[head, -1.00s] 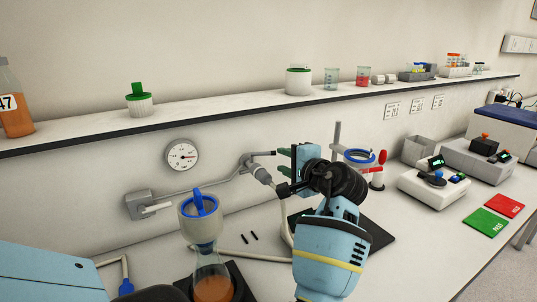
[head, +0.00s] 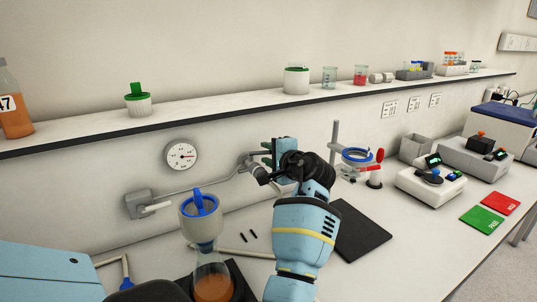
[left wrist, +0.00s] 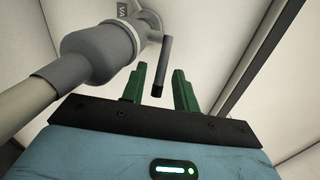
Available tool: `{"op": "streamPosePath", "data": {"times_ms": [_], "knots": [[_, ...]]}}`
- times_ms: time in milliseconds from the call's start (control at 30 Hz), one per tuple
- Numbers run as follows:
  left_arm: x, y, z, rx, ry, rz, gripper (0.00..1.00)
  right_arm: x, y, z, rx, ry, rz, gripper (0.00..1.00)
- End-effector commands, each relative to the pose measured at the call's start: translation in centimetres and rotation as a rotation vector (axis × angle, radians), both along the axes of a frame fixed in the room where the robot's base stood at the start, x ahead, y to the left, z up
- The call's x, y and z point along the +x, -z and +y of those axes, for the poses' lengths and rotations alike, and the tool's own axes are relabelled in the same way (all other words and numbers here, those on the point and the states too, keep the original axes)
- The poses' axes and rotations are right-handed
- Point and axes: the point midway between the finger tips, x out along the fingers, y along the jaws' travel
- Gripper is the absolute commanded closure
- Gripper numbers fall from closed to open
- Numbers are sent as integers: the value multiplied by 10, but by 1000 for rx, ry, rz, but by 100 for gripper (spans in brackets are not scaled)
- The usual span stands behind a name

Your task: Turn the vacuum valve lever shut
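The vacuum valve (head: 250,161) is a grey fitting on the wall pipe; it also shows, with its hose, in the left wrist view (left wrist: 105,50). Its dark lever (left wrist: 166,62) reaches down between the two green fingers of my left gripper (left wrist: 160,84). The gripper is open, with gaps on both sides of the lever; I cannot tell how deep the lever sits between the fingers. In the head view my left gripper (head: 267,153) is right at the valve and hides most of the lever. My right gripper is not in view.
A round gauge (head: 182,156) is on the wall left of the valve. A funnel (head: 200,222) with a blue part tops a flask of orange liquid (head: 213,284) at the front. A shelf (head: 215,107) runs above. A ring stand (head: 335,147) is to the right.

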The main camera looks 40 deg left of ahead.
Motion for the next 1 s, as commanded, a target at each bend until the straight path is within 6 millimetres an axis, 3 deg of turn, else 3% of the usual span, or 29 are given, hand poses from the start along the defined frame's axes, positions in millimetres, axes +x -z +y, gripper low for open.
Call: {"op": "streamPosePath", "data": {"times_ms": [33,200,567,1000], "knots": [[0,0,0,0,0,0,77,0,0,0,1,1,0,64],[0,0,0,0,0,0,99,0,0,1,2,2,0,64],[1,0,0,0,-7,1,100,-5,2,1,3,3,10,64],[10,2,8,1,-235,4,100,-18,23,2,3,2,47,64]]}}
